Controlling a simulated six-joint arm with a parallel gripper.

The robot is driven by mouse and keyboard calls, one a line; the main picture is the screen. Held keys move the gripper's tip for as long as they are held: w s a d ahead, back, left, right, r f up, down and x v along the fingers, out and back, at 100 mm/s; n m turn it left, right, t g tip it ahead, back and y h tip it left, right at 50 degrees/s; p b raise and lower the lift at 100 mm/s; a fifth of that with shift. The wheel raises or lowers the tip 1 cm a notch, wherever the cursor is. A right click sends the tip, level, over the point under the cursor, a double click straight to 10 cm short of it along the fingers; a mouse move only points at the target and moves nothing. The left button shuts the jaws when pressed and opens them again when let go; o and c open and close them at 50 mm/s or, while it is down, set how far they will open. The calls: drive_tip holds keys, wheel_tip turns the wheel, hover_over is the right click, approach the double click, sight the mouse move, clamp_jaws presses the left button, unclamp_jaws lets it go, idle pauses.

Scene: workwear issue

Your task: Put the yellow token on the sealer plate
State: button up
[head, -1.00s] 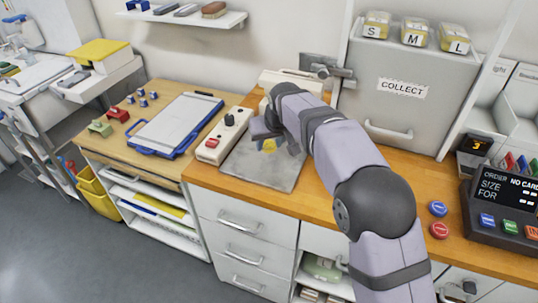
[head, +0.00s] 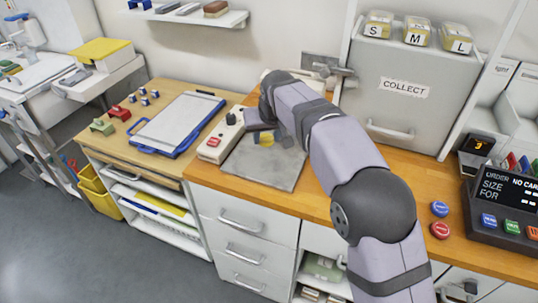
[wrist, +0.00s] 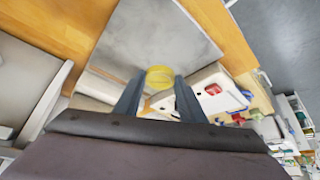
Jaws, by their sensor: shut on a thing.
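The yellow token (head: 267,140) is round and shows over the grey sealer plate (head: 262,171), near its back part. It also shows in the wrist view (wrist: 160,76), between the tips of my two dark fingers. My gripper (wrist: 159,92) is shut on the token. The plate in the wrist view (wrist: 150,35) lies past the token. I cannot tell whether the token touches the plate or is held just above it. In the head view my arm hides part of the plate's right and back side.
A control box (head: 220,137) with a black knob and red button stands left of the plate. A clipboard (head: 178,125) lies further left. The COLLECT cabinet (head: 405,105) stands behind right. Blue (head: 439,209) and red (head: 439,230) discs lie on the right counter.

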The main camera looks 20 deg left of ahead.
drive_tip(key=shift+f+p, duration=0.7)
drive_tip(key=shift+f, duration=3.9)
drive_tip(key=shift+f, duration=0.15)
drive_tip(key=o, duration=1)
drive_tip(key=shift+r, duration=0.25)
drive_tip(key=b+v, duration=0.2)
drive_tip(key=v, duration=0.9)
drive_tip(key=shift+s+d+r, duration=0.2)
drive_tip(key=shift+r, duration=0.1)
